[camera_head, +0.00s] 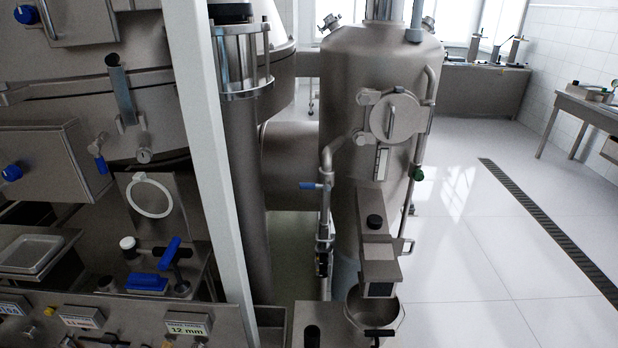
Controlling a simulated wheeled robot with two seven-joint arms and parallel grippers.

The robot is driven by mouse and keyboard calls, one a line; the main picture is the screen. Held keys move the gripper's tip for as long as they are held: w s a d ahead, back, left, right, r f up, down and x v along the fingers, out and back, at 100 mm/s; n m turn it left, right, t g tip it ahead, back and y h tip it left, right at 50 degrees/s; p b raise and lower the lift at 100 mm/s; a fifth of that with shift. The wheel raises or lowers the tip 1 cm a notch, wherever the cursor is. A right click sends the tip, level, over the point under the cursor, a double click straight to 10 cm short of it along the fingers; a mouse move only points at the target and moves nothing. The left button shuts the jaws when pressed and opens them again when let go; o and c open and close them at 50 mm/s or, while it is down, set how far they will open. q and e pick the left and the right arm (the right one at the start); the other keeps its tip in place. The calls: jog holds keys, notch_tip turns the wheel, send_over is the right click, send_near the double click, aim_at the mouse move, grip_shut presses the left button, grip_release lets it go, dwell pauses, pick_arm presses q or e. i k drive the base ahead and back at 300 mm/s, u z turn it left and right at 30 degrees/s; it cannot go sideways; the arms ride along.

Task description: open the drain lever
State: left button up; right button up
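Several blue-handled levers show, and I cannot tell which is the drain lever. A blue lever (311,185) sticks out level to the left from the vertical pipe beside the tall steel tank (350,90). A larger blue lever (170,251) stands tilted on the lower left bench, next to a blue block (146,282). A small blue handle (100,162) hangs down from a fitting on the machine at left. Neither of my grippers is in view, and nothing is seen touching the levers.
A pale upright post (213,150) stands in front of the left machine. A steel bowl (398,318) sits under the box-shaped outlet (378,268). A bench with number labels (188,327) fills the lower left. The tiled floor (480,270) at right is clear, with a drain grate (540,222).

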aim_at(326, 184)
jog(key=u, duration=0.05)
jog(key=k, duration=0.35)
jog(key=u, duration=0.15)
jog(key=i, duration=0.8)
jog(key=u, duration=0.85)
